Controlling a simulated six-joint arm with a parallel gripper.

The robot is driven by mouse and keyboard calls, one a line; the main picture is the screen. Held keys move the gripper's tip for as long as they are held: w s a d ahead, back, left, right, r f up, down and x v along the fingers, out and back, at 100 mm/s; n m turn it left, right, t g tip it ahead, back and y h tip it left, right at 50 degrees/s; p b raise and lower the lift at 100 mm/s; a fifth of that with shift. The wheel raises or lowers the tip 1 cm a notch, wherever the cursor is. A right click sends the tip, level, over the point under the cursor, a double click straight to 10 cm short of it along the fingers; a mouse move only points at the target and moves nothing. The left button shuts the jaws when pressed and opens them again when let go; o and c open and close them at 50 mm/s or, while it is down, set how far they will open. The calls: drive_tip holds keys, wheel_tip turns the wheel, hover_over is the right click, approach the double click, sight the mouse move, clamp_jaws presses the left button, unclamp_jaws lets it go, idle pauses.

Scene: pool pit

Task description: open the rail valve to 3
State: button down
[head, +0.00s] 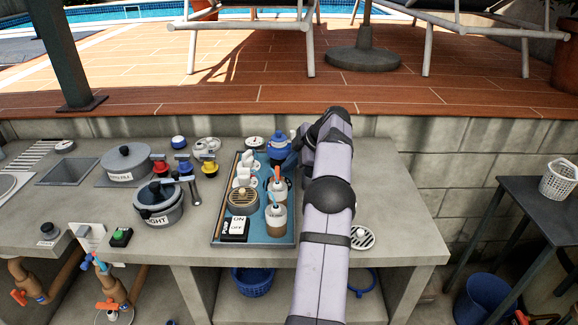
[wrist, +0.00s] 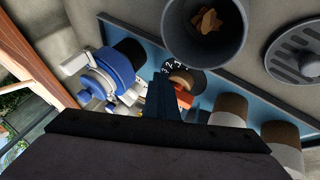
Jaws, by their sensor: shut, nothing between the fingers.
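A black dial with white numerals (wrist: 171,69), among them 2 and 3, shows in the wrist view beside an orange-brown handle (wrist: 183,88). I take this for the rail valve, but the frames do not confirm it. The dial is partly covered, so its setting cannot be read. My gripper (wrist: 165,98) is shut and empty, its dark fingers just in front of the dial and handle. I cannot tell whether they touch. In the head view my arm hides the fingers and this dial.
A blue tray (head: 284,241) holds cups (head: 275,219) and an ON/OFF switch (head: 235,229). A grey bucket (wrist: 206,50) and a round grate (head: 362,238) are near. The counter's right end is mostly clear.

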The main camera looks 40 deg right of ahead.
drive_tip(key=v, duration=0.7)
drive_tip(key=shift+b, duration=0.4)
drive_tip(key=shift+r, duration=0.1)
